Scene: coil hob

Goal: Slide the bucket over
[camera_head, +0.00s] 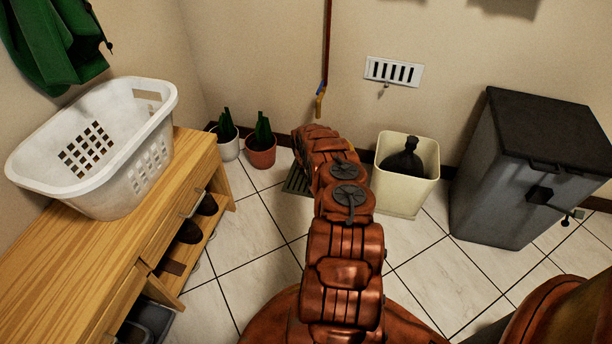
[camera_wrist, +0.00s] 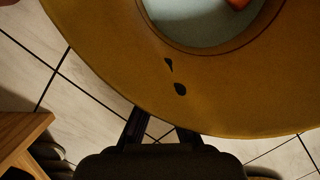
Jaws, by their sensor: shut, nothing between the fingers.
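In the wrist view, a large round mustard-yellow thing (camera_wrist: 110,50) with a pale grey-blue middle fills the top, very close; two dark marks show on it. It may be the bucket, but I cannot tell for sure. My gripper (camera_wrist: 160,130) is shut and empty at its lower edge; whether they touch is unclear. In the head view no round yellow bucket shows; my arm hides the floor behind it and my gripper. A cream square bin (camera_head: 400,192) with a dark object (camera_head: 404,160) in it stands right of my arm.
A wooden shoe bench (camera_head: 120,245) with a white laundry basket (camera_head: 110,150) stands left. Two potted plants (camera_head: 262,150) stand by the back wall near a floor grate (camera_head: 297,183). A grey lidded bin (camera_head: 520,185) stands right. Tiled floor is clear left of my arm.

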